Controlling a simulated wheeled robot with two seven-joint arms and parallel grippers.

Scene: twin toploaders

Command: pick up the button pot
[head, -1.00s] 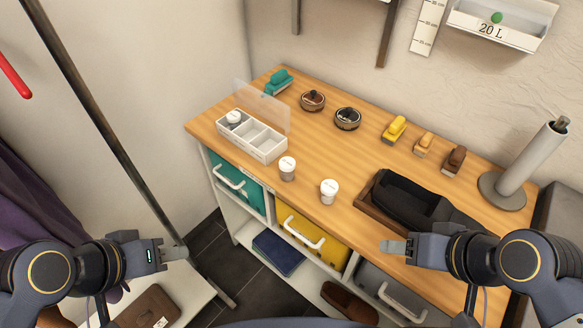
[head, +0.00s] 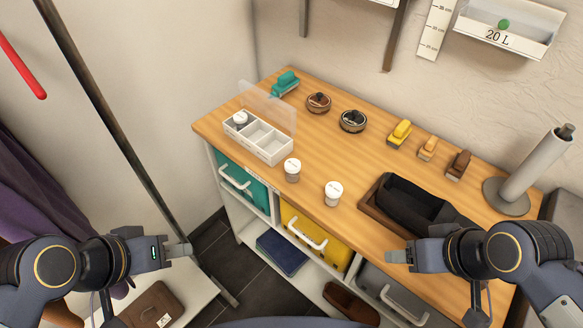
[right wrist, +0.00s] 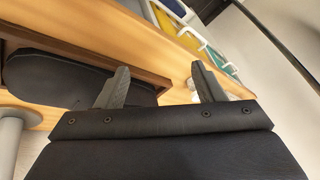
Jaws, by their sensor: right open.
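Two small pots with white lids, the left pot (head: 292,170) and the right pot (head: 333,193), stand upright near the front edge of the wooden counter (head: 330,150). A third white-lidded pot (head: 240,120) sits in the left compartment of a white divided box (head: 270,151) with a raised clear lid. Their labels are too small to read, so I cannot tell which is the button pot. My left gripper (head: 180,251) is left of the counter, far from the pots; its jaws are unclear. My right gripper (head: 397,256) is open and empty; both fingers show apart in the right wrist view (right wrist: 160,70).
A brown tray (head: 374,208) with a dark cloth lies beside my right gripper. Brushes, two round tins (head: 353,121) and a grey roll stand (head: 507,196) line the counter's back. Teal, yellow and grey drawers are below. The counter's middle is clear.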

